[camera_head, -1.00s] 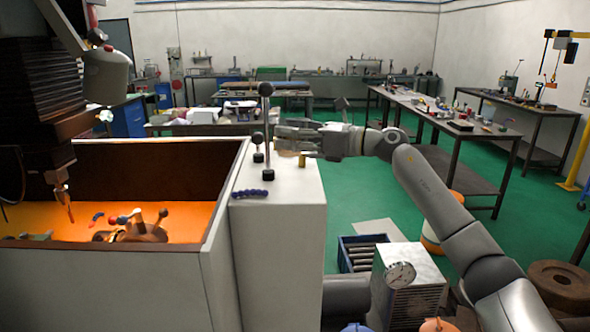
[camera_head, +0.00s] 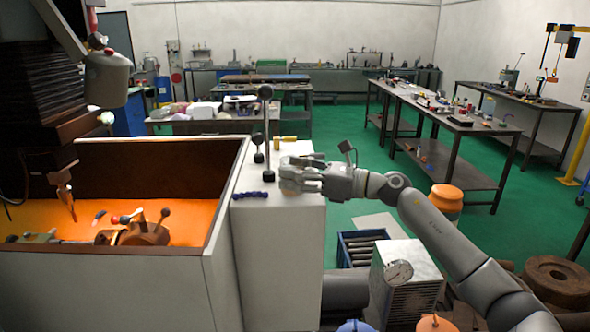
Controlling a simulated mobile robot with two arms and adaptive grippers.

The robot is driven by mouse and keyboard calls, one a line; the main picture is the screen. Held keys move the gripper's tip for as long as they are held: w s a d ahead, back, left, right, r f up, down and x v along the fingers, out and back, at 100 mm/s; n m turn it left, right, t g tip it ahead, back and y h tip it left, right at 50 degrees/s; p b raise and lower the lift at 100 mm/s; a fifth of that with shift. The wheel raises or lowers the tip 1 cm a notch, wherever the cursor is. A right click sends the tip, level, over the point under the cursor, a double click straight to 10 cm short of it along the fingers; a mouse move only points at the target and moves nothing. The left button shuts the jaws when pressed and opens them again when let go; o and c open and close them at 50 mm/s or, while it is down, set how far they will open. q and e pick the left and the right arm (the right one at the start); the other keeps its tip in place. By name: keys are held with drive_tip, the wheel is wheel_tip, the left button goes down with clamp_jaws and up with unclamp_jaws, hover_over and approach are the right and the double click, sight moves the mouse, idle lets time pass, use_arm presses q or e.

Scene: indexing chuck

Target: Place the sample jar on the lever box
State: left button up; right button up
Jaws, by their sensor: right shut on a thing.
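The lever box (camera_head: 277,243) is the pale box right of the orange-floored machine tray, with upright black-knobbed levers on its top. My right gripper (camera_head: 290,178) is over the front part of that top, its arm coming in from the right. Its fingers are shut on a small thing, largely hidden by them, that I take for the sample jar. I cannot tell whether this thing touches the top. My left gripper is out of view.
A brass-coloured piece (camera_head: 286,139) is at the back of the box top. A dark blue beaded piece (camera_head: 250,195) is at its left edge. The levers (camera_head: 267,130) stand close left of my right gripper. A blue crate (camera_head: 357,246) is on the floor to the right.

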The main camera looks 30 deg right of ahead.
drive_tip(key=shift+f, duration=0.1)
drive_tip(key=o, duration=1.1)
drive_tip(key=b+v, duration=0.6)
drive_tip(key=v, duration=0.6)
drive_tip(key=shift+b, duration=0.35)
drive_tip(key=shift+s, duration=0.1)
